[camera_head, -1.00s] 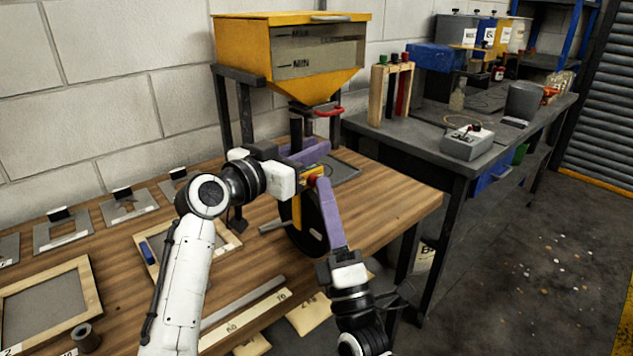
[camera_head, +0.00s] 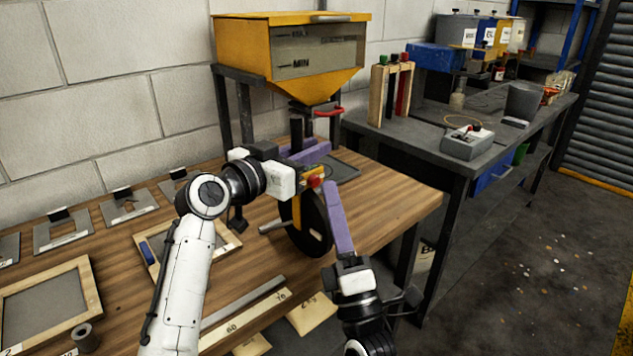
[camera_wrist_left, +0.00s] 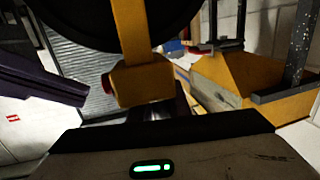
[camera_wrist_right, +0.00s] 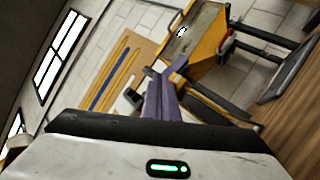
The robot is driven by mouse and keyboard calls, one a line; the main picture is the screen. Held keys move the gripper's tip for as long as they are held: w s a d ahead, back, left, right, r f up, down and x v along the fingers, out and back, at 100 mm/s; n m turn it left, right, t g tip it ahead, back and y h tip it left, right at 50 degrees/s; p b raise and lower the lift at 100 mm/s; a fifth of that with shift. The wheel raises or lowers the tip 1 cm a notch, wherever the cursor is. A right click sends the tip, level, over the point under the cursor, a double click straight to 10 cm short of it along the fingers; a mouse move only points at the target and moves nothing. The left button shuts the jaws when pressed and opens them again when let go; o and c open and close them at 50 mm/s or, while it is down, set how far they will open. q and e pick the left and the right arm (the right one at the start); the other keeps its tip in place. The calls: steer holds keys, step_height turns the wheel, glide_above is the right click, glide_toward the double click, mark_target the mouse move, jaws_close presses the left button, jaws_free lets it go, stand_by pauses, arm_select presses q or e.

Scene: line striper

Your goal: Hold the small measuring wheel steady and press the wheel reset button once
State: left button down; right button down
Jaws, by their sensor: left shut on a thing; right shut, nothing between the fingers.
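The small measuring wheel stands at the right edge of the wooden table, with a black disc (camera_head: 314,226) and a yellow body (camera_head: 297,208). A red button (camera_head: 314,181) sits on its right end. My left gripper (camera_head: 302,166) is shut on the yellow body, and the grip itself is partly hidden. In the left wrist view the yellow block (camera_wrist_left: 145,82) fills the middle, with the red button (camera_wrist_left: 107,83) on its left side. My right gripper (camera_head: 330,186) is shut and empty, its purple fingertips just right of the button and apart from it. Its shut fingers also show in the right wrist view (camera_wrist_right: 163,95).
A yellow hopper (camera_head: 290,60) stands behind the wheel. A grey workbench (camera_head: 430,155) stands at the right. Open floor lies front right.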

steer(key=shift+s+d, duration=0.75)
steer(key=shift+s, duration=0.3)
steer(key=shift+s+d, duration=0.75)
steer(key=shift+s, duration=0.25)
arm_select(q)
steer(key=c, duration=1.6)
jaws_free()
steer(key=shift+o, duration=0.2)
